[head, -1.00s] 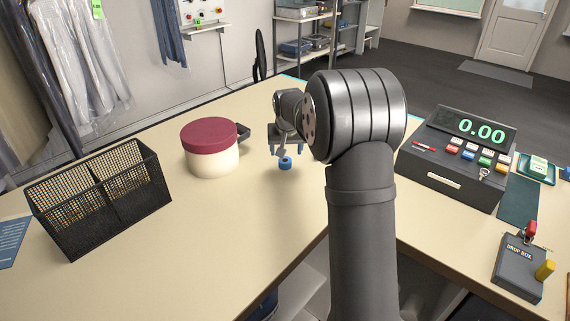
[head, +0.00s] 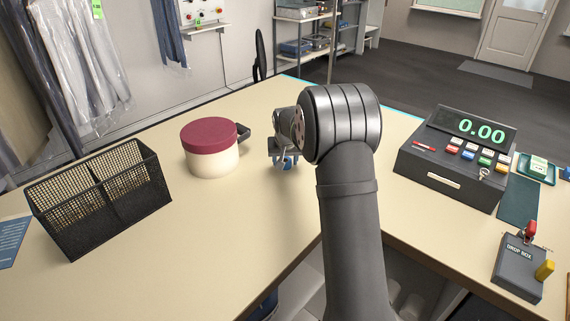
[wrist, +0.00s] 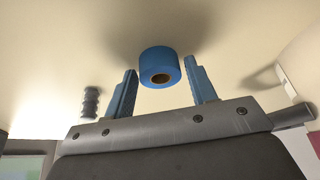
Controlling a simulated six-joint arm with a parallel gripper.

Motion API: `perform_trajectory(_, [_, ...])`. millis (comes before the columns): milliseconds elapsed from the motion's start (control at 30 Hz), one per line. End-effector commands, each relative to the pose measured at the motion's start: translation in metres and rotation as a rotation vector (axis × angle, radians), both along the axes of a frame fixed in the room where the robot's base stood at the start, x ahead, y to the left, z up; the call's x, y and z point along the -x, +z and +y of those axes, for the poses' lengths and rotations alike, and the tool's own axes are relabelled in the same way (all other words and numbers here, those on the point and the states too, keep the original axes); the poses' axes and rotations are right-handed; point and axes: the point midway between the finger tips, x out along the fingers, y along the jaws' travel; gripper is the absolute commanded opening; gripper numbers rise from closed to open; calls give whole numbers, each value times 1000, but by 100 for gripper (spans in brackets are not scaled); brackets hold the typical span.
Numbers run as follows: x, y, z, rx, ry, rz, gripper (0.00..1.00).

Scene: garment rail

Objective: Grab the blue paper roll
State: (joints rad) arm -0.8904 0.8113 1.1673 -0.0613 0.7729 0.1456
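The blue paper roll (wrist: 158,64) stands on the counter in the wrist view, with its brown core hole facing the camera. My gripper (head: 284,164) is low over the counter, right of the lidded pot. In the wrist view its two blue fingers are spread, one on each side of the roll, with visible gaps. The roll lies around the fingertip line and is not clasped. In the head view the fingers and the roll overlap, and I cannot separate them clearly.
A cream pot with a maroon lid (head: 209,148) stands left of my gripper, with a dark object behind it. A black mesh basket (head: 101,200) is further left. A cash register (head: 455,165) and a drop box (head: 519,267) are at right. The counter's front left is clear.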

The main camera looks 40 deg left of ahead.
Motion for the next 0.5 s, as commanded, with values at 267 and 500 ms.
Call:
perform_trajectory(267, [0,0,0,0,0,0,18])
perform_trajectory(500, [0,4,0,-1,0,-1,18])
